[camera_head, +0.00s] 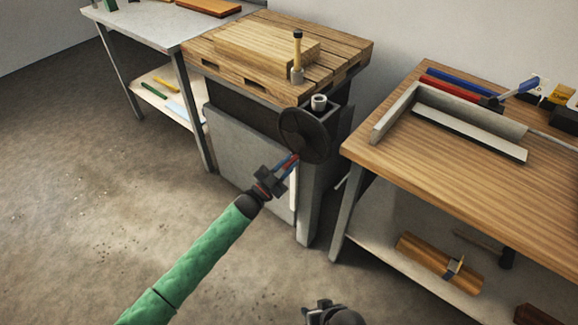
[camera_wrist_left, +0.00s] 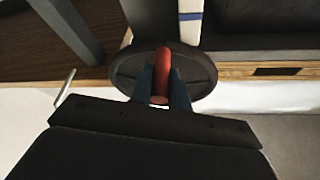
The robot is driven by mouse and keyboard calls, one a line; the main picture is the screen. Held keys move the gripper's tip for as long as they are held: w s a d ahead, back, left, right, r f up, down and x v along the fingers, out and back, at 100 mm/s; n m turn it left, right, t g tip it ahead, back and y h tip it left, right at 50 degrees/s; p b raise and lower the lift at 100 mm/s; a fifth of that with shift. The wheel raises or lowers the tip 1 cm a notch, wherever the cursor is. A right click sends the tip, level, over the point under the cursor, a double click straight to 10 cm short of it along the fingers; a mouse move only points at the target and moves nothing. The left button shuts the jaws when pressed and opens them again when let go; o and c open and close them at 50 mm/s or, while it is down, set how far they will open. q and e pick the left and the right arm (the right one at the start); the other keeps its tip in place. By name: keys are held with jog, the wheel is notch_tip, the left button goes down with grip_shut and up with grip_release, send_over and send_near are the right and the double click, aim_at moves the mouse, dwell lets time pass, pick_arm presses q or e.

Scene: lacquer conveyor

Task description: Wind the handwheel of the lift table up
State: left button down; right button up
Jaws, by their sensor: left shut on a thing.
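The handwheel (camera_head: 304,133) is a dark disc on the side of the lift table (camera_head: 254,155), a grey cabinet with a slatted wooden top (camera_head: 345,52). My left gripper (camera_head: 291,162) is at the wheel's lower left edge. In the left wrist view the wheel (camera_wrist_left: 205,72) shows with a red handle (camera_wrist_left: 162,62) standing between the blue fingers of my left gripper (camera_wrist_left: 163,90), which is shut on it. My right gripper (camera_head: 325,306) is at the bottom edge of the head view, away from the wheel; its fingers are too unclear to judge.
A wooden workbench (camera_head: 470,150) with a metal angle and tools stands close on the right. A grey table (camera_head: 170,28) stands at the left. A wooden block (camera_head: 262,45) and a handled tool (camera_head: 297,55) are on the lift table's top. The floor in front is clear.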

pick_arm(q)
jog(key=shift+a, duration=0.1)
jog(key=c, duration=1.3)
grip_release()
pick_arm(e)
jog(key=shift+r, duration=0.1)
pick_arm(q)
jog(key=shift+s+a+f, duration=0.1)
jog(key=shift+s+f, duration=0.05)
jog(key=b+v, duration=0.1)
jog(key=v, duration=0.6)
jog(key=shift+s+a, duration=0.1)
jog(key=shift+a, duration=0.05)
pick_arm(e)
jog(key=shift+t, duration=0.3)
notch_tip(320, 180, down, 5)
jog(key=shift+a+f, duration=0.15)
jog(key=shift+f, duration=0.05)
jog(key=shift+r, duration=0.1)
